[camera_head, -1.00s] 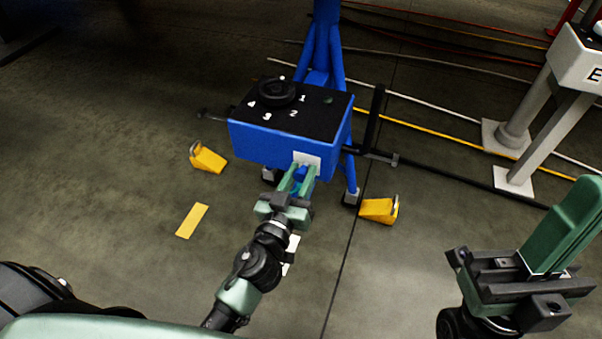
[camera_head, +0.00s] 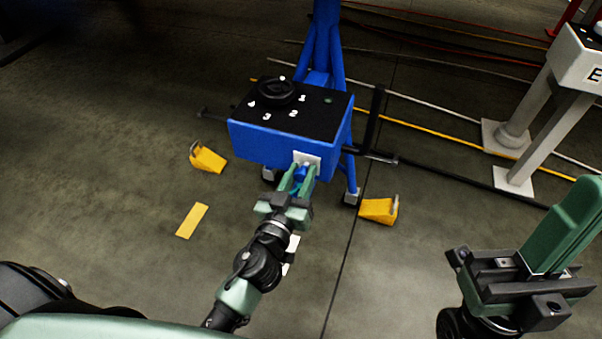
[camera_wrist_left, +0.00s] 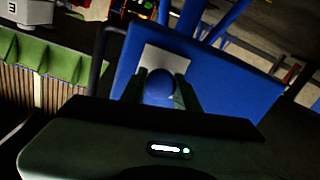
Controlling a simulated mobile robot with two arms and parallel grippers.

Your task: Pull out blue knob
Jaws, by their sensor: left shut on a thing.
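The blue knob (camera_head: 300,174) sticks out from a white plate (camera_head: 307,158) on the front face of a blue box (camera_head: 265,146). The box has a black top with a round black dial (camera_head: 276,92) and the numbers 1 to 4. My left gripper (camera_head: 300,178) is shut on the knob, one green finger on each side. The left wrist view shows the knob's round end (camera_wrist_left: 159,84) between the fingers, with the white plate behind it. My right gripper (camera_head: 545,255) is at the lower right, away from the box; its finger gap is not clear.
Yellow wedges stand on the floor left (camera_head: 208,158) and right (camera_head: 379,209) of the blue stand. A yellow floor strip (camera_head: 192,220) lies at left. A black bar (camera_head: 375,118) rises beside the box. A grey post (camera_head: 530,120) stands at right, and cables cross the floor behind.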

